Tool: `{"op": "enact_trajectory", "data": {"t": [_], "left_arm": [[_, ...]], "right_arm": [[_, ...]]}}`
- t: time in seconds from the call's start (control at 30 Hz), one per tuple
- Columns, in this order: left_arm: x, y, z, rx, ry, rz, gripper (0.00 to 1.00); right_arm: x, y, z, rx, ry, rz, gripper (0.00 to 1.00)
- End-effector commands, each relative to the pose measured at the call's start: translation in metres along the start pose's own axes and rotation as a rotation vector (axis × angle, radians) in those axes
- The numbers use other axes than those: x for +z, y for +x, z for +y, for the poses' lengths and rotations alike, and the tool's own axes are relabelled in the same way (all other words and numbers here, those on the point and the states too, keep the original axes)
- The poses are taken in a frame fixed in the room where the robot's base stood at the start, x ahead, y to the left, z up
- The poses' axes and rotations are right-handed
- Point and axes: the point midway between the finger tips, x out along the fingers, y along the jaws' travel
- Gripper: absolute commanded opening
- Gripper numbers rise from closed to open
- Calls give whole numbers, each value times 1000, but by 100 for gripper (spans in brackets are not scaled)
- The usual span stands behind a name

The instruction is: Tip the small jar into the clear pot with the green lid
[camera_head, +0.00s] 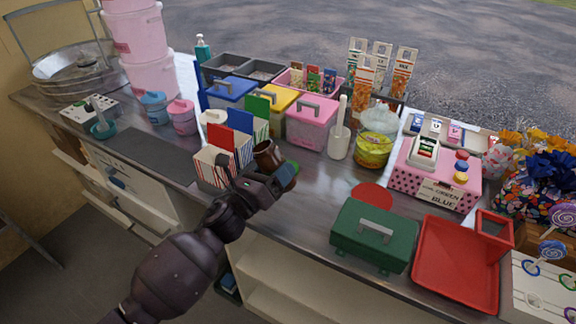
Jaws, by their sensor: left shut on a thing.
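My left gripper (270,179) is over the counter's front edge, beside the striped boxes. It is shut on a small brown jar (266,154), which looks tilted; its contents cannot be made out. A green piece (292,166) shows just right of the gripper, partly hidden behind it. It may be the green lid of the clear pot, but the pot's body cannot be made out. My right gripper is not in view.
Red-striped boxes (213,170) stand close left of the gripper. Behind are a pink bin (308,128), a white scoop holder (339,144) and a yellow tub (372,152). A green case (366,243) and a red tray (452,268) lie right.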

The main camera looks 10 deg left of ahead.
Motion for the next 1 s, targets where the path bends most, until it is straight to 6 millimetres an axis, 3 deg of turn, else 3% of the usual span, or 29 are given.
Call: {"op": "enact_trajectory", "data": {"t": [0.17, 0.4, 0.57, 0.6, 0.7, 1.0], "left_arm": [[-6, 2, -1, -11, -64, -25, 26], [-19, 3, -5, -7, -284, -121, 26], [-25, 4, -7, -3, -461, -203, 26], [-17, 6, -9, -8, -440, -199, 26], [-13, 7, -11, -12, -434, -200, 26], [-10, 7, -13, -11, -477, -219, 26]], "right_arm": [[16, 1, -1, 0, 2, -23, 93], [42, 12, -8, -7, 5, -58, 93], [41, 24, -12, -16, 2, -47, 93], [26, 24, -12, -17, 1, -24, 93], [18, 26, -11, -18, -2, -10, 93], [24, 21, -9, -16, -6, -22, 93]]}}
